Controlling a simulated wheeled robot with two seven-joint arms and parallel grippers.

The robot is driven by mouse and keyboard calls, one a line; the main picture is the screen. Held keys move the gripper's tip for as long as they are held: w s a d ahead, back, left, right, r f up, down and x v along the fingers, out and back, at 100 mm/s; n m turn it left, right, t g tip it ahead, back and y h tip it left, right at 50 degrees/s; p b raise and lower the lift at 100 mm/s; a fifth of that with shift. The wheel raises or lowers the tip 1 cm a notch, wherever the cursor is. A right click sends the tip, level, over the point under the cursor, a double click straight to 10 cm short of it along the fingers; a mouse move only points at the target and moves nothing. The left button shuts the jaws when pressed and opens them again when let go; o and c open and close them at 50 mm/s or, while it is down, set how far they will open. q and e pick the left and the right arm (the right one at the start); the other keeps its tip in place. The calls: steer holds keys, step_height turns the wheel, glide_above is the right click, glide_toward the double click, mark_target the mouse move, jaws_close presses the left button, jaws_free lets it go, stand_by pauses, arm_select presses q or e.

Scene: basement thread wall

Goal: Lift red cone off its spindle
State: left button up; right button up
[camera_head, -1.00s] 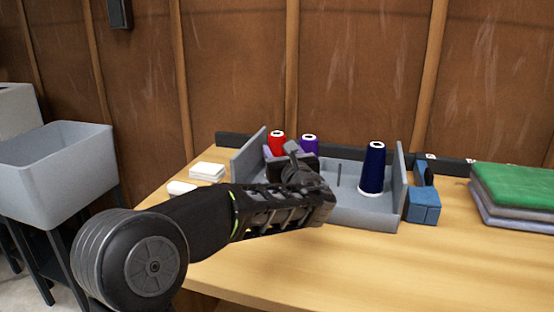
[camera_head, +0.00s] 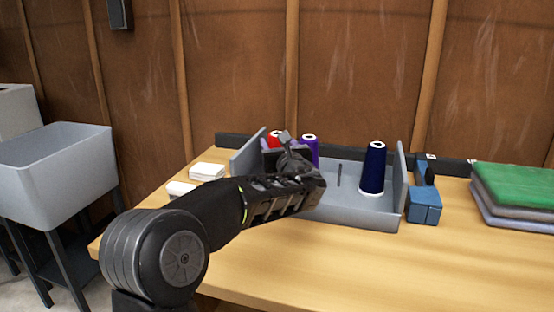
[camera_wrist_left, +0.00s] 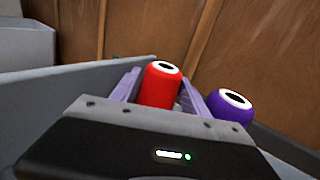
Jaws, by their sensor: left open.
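The red cone (camera_head: 275,136) stands at the back left of the grey spindle tray (camera_head: 358,214), mostly hidden behind my left gripper in the head view. In the left wrist view the red cone (camera_wrist_left: 160,85) is upright between the two open purple-grey fingers of my left gripper (camera_wrist_left: 158,88). I cannot tell whether the fingers touch it. Its spindle is hidden. My left gripper's fingers are largely hidden in the head view. My right gripper is not in view.
A purple cone (camera_head: 310,144) stands close to the right of the red cone. A navy cone (camera_head: 374,168) stands at the tray's right, beside a bare spindle (camera_head: 339,174). A blue device (camera_head: 424,205) and folded cloth (camera_head: 515,186) lie further right. The table front is clear.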

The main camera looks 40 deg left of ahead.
arm_select(q)
steer(key=shift+c, duration=0.2)
jaws_close()
stand_by(0.3)
steer(key=shift+r, duration=0.1)
step_height(320, 180, up, 18)
steer(key=p, duration=0.7)
